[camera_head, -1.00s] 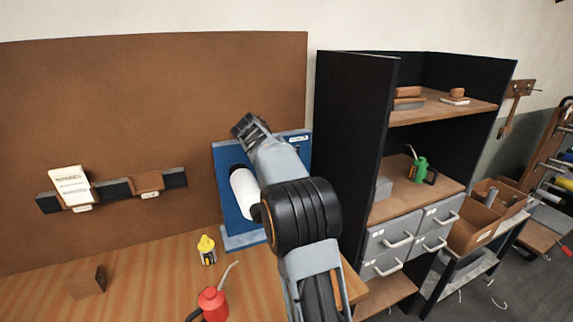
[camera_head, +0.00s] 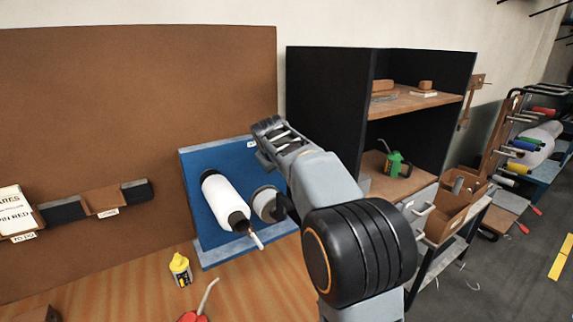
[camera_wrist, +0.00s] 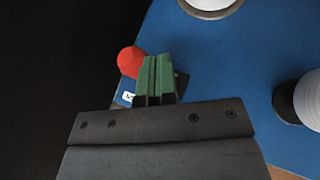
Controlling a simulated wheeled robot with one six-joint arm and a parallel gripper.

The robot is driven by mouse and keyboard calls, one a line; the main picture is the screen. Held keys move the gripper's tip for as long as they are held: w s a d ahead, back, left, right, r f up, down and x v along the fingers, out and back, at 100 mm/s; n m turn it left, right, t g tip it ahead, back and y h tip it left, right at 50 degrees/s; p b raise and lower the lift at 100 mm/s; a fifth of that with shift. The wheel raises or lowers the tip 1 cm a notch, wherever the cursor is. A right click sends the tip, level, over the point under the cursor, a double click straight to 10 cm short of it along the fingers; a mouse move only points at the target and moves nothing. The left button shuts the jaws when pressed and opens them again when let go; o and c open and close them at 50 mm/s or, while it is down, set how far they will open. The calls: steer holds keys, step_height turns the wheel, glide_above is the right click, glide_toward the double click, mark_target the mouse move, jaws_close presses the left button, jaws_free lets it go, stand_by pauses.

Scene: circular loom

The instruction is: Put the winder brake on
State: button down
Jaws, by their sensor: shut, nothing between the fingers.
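The winder is a blue panel (camera_head: 200,163) with a white roll (camera_head: 222,199) and a crank handle (camera_head: 256,241). My gripper (camera_head: 268,130) is at the panel's upper right. In the wrist view its green fingers (camera_wrist: 155,76) are shut together and empty. A red knob (camera_wrist: 131,61), which looks like the brake lever's end, is just left of the fingertips. A dark part (camera_wrist: 181,86) shows right of the fingers. Whether they touch the knob or lever is unclear.
A black shelf cabinet (camera_head: 327,115) stands close right of the panel. A brown board (camera_head: 120,110) backs the bench.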

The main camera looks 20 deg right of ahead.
steer(key=shift+d, duration=0.7)
steer(key=shift+r, duration=0.15)
steer(key=p+v, duration=0.3)
steer(key=v, duration=0.7)
steer(key=shift+s+d, duration=0.25)
steer(key=shift+d, duration=0.15)
steer(key=s+a+f+m+g+y, duration=0.1)
steer(key=s+a+f, duration=0.3)
steer(key=s+f, duration=0.4)
steer(key=s+a+f+m+g+y, duration=0.1)
steer(key=s+a+f, duration=0.3)
steer(key=s+f, duration=0.5)
steer(key=s+m+y, duration=0.1)
steer(key=s, duration=0.7)
steer(key=shift+a+y, duration=0.15)
steer(key=shift+y, duration=0.25)
